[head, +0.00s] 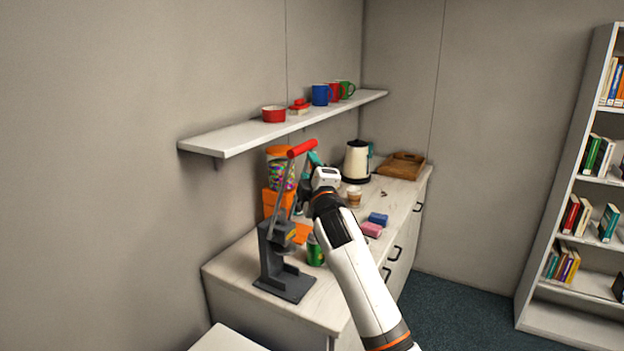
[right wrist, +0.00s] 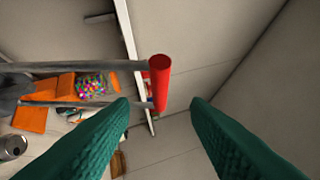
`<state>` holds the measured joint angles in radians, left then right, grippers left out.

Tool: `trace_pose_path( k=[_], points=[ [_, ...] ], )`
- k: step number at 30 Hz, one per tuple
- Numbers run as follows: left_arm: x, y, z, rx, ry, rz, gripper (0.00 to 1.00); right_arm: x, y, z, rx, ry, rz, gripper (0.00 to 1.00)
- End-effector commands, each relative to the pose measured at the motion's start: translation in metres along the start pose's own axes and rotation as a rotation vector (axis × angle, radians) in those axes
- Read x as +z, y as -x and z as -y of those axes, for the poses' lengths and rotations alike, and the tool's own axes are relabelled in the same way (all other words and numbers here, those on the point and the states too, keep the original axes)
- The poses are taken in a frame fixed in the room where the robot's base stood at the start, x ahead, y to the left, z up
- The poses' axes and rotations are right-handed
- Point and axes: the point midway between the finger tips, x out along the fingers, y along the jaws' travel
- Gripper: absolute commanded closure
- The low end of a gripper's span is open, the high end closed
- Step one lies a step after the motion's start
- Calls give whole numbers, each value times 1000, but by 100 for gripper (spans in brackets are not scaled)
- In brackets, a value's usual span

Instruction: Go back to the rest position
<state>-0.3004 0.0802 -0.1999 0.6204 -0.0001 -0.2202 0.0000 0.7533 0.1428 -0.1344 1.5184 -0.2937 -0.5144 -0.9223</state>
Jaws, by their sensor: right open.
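My right gripper (head: 313,158) is raised above the counter, close to the red handle (head: 301,148) of a grey lever press (head: 287,285). In the right wrist view its two green fingers (right wrist: 160,103) are spread apart. The red handle (right wrist: 160,82) shows between the fingertips in that picture, with gaps to both sides; nothing is gripped. The press lever is up, and the press stands on the near end of the counter. A green can (head: 315,250) stands beside the press. My left gripper is not in view.
The white counter (head: 225,268) also holds a candy dispenser (head: 275,203), a kettle (head: 356,160), a wooden tray (head: 401,166) and a cup (head: 354,196). A wall shelf (head: 230,139) with mugs hangs above. A bookcase (head: 535,285) stands right; open floor lies between.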

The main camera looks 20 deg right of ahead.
Motion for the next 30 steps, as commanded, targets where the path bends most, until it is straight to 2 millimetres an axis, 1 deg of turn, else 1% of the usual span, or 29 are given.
trace_pose_path(
  k=[1, 3, 6, 18, 20, 23, 26, 27, 29, 30],
  points=[
    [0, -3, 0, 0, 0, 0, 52, 0, 5, -1, -1, 1, 1, 57],
    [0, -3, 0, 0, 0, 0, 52, 0, 9, -1, 0, 1, 1, 57],
    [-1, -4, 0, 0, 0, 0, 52, 0, 12, 0, 0, 1, 1, 57],
    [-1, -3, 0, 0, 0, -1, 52, 0, 12, 0, 0, 0, 0, 57],
    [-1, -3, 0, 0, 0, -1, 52, 0, 13, -2, 5, -4, -1, 57],
    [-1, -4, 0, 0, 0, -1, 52, -4, 24, -22, 49, -38, -14, 57],
    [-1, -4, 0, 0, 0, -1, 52, -14, 52, -66, 149, -122, -50, 57],
    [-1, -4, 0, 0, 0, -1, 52, -18, 68, -87, 200, -167, -72, 57],
    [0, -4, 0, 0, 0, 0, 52, -26, 98, -121, 289, -243, -115, 57],
    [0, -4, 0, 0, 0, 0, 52, -31, 120, -142, 348, -294, -148, 57]
  ],
)
